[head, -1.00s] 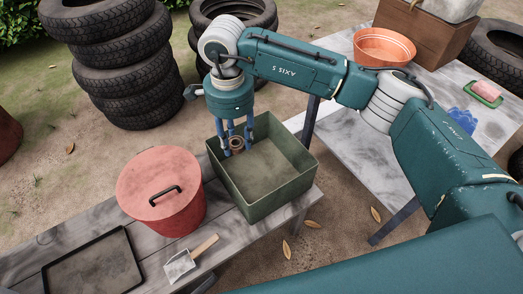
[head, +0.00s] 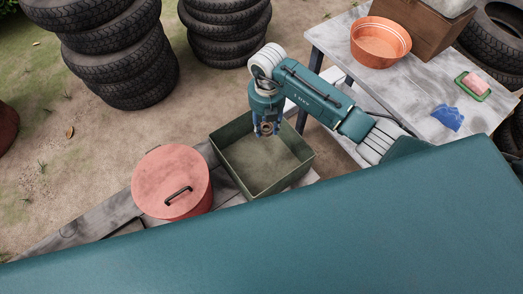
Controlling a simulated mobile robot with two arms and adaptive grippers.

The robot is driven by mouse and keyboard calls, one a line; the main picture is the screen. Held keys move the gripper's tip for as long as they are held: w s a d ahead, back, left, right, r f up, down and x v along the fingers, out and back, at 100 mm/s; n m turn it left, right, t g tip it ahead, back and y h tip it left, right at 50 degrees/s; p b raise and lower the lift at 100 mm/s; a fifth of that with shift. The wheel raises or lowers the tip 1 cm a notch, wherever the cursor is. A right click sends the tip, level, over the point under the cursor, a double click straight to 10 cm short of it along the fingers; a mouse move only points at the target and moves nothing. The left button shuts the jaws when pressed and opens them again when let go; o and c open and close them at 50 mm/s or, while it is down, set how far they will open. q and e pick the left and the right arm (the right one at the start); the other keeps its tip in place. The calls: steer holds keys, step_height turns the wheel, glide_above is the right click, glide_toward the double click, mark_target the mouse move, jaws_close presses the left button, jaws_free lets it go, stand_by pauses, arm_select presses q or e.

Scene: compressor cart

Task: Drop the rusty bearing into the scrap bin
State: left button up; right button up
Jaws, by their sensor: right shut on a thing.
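My right gripper (head: 267,130) points down over the far part of a green open square bin (head: 240,175), close to its back rim. Its blue fingers are shut on the rusty bearing (head: 267,128), a small brown ring. The bearing shows in front of the bin's far wall; its exact height over the bin floor is hard to tell. The bin floor that shows looks empty. My left gripper is not in view.
A red lidded can (head: 165,170) stands just left of the bin. A grey table (head: 400,88) at the right holds an orange bowl (head: 372,50), a blue cloth (head: 447,117) and a pink sponge on a green dish (head: 474,83). Tyre stacks (head: 120,65) stand behind.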

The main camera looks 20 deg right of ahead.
step_height(320, 180, down, 6)
steer(key=b, duration=0.4)
steer(key=shift+r+b, duration=0.15)
steer(key=shift+b, duration=0.2)
steer(key=o, duration=1.3)
steer(key=shift+r, duration=0.1)
step_height(320, 180, up, 12)
